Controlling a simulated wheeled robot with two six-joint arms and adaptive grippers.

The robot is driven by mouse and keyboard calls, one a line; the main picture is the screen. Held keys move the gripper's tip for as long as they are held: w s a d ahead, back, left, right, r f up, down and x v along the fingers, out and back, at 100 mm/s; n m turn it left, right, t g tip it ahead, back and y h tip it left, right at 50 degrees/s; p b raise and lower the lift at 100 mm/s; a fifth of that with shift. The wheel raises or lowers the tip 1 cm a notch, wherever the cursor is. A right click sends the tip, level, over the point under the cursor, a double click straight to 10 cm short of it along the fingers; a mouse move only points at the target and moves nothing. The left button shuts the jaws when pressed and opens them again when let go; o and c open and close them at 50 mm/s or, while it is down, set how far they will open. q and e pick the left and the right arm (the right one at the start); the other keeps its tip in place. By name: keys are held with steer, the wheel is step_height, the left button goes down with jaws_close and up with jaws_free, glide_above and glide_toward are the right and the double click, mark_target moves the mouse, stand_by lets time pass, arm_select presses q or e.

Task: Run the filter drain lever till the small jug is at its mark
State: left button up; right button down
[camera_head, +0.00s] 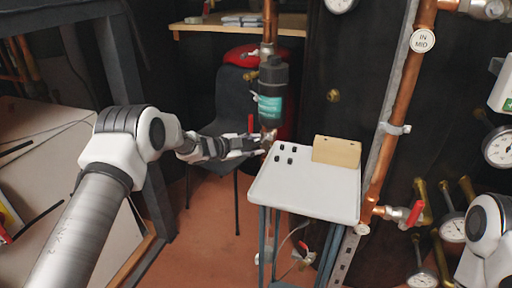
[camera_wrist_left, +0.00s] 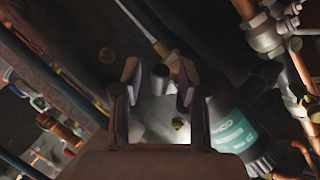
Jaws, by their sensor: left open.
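The filter (camera_head: 271,100), a black upright body with a teal label, hangs on a copper pipe in the head view. It also shows at the lower right of the left wrist view (camera_wrist_left: 235,130). My left gripper (camera_head: 262,142) is open just below and left of the filter, by the brass fitting under it. In the wrist view its two fingers (camera_wrist_left: 158,85) stand apart, with a small dark grey cylinder (camera_wrist_left: 160,76) showing between the tips. I cannot tell whether that is the drain lever or whether anything touches it. I cannot make out the small jug or its mark.
A white shelf (camera_head: 300,192) with small black pieces and a tan block (camera_head: 336,151) stands right of the gripper. A copper pipe and a red-handled valve (camera_head: 414,214) are further right. My right arm shows at the lower right edge. A dark chair (camera_head: 232,105) stands behind.

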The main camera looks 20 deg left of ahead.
arm_select(q)
steer(key=shift+w+d, duration=0.15)
steer(key=shift+d, duration=0.05)
jaws_close()
steer(key=r+p, duration=0.1)
steer(key=p, duration=0.1)
steer(key=m+y+p, duration=0.1)
steer(key=p, duration=0.1)
steer(key=shift+a+r+g+y+p, duration=0.2)
steer(key=shift+r+g+y+p, duration=0.1)
steer(key=shift+r+p, duration=0.1)
steer(key=shift+f+m+y, duration=0.1)
steer(key=shift+m+y, duration=0.2)
steer(key=shift+m, duration=0.1)
steer(key=shift+f, duration=0.2)
jaws_free()
steer(key=v, duration=1.2)
